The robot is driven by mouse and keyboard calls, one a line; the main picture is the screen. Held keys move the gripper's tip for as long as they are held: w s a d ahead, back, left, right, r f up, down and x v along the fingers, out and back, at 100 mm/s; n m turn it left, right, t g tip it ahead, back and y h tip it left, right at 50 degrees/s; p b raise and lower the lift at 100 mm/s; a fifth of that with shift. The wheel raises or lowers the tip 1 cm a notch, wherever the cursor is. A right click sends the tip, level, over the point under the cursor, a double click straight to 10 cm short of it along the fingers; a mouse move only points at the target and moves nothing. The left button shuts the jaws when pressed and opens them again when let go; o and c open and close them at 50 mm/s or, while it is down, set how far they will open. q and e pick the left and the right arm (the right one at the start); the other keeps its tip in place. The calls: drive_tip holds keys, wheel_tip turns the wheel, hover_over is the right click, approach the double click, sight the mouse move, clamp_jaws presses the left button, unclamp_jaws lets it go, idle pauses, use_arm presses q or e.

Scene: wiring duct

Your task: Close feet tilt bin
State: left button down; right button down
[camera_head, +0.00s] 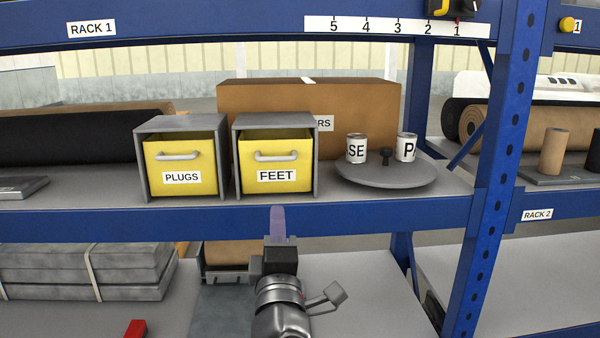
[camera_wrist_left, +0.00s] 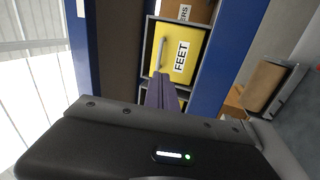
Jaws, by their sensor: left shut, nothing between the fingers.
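The feet tilt bin (camera_head: 276,174) is a yellow bin front with a grey handle and a FEET label, inside a grey housing on the rack shelf. A dark gap shows above its front edge, so it appears tilted partly open. It also shows in the left wrist view (camera_wrist_left: 180,52), turned sideways. My left gripper (camera_head: 277,222) is in front of the blue shelf beam, below the feet bin and apart from it. Its fingers (camera_wrist_left: 162,92) are shut and empty, pointing toward the bin. My right gripper is not in view.
The plugs bin (camera_head: 180,168) stands just left, also with a gap at its top. A grey turntable (camera_head: 385,178) with two cans stands to the right. A cardboard box (camera_head: 310,100) is behind. The blue shelf beam (camera_head: 130,222) runs along the front edge, and a blue post (camera_head: 500,160) rises at right.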

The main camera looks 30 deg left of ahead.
use_arm(q)
drive_tip(key=a+n, duration=0.1)
drive_tip(key=p, duration=0.7)
approach(272, 159)
drive_tip(key=x, duration=0.5)
drive_tip(key=shift+w+a, duration=0.25)
drive_tip(key=shift+w, duration=0.05)
drive_tip(key=shift+w+a, duration=0.35)
drive_tip(key=shift+w, duration=0.05)
drive_tip(key=shift+r, duration=0.15)
drive_tip(key=shift+w+a+r+g+h+p, duration=0.35)
drive_tip(key=shift+w+r+g+h, duration=0.15)
drive_tip(key=shift+r+g, duration=0.1)
drive_tip(key=shift+f, duration=0.15)
